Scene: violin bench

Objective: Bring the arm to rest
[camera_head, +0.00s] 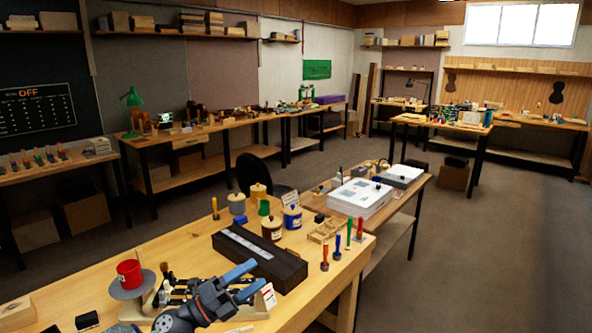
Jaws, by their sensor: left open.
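My left gripper (258,276) is over the near workbench (190,252), at the bottom of the head view. Its two blue fingers point right and are apart, with nothing visible between them. The dark wrist of my left arm (210,302) covers part of the bench behind it. The gripper appears just in front of a long dark box (284,262); I cannot tell if they touch. My right gripper is not in view.
A red cup (129,272) stands on a round grey stand left of the gripper. Jars (271,228) and upright colored-handled tools (337,242) stand behind and right. A white case (361,198) lies on the adjoining bench. Open floor (470,260) is at right.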

